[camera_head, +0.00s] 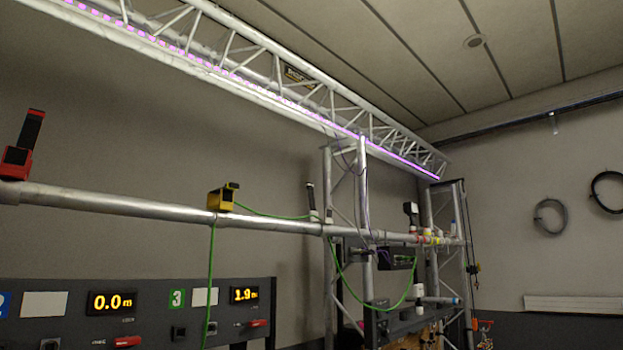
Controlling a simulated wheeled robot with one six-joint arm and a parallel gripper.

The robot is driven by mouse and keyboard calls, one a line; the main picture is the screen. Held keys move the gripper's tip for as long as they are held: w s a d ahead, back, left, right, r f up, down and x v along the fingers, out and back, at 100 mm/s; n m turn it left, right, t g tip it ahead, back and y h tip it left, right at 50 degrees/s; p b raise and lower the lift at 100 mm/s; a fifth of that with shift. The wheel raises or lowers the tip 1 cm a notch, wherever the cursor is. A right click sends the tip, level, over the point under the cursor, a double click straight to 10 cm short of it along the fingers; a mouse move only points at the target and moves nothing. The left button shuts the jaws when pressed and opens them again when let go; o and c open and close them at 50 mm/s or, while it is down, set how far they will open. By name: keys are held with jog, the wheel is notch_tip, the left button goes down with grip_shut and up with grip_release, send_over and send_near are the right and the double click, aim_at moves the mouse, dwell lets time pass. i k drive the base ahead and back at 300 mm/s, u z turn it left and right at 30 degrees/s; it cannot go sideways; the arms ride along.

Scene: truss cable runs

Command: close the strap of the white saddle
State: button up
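The white saddle (314,215) sits on the long horizontal pipe (130,205), near the middle of the view. Its dark strap (310,196) stands upright, open. A green cable (265,215) runs from the yellow saddle (222,198) along the pipe to the white saddle, then hangs in a loop (345,285) to its right. Whether the cable lies inside the white saddle is too small to tell. The yellow saddle's strap looks folded over its top. My gripper is not in view.
A red saddle (15,162) with its black strap raised is at the pipe's left end. Another dark-topped fitting (411,213) stands further right. A panel with lit displays (110,302) is below. A lattice truss (250,80) runs overhead, and an upright truss (328,190) stands close to the white saddle.

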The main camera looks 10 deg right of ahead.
aim_at(310, 186)
jog(key=u, duration=1.2)
jog(key=k, duration=0.1)
jog(key=z, duration=2.4)
jog(key=i, duration=1.7)
jog(key=u, duration=0.6)
jog(key=i, duration=0.6)
jog(key=u, duration=0.65)
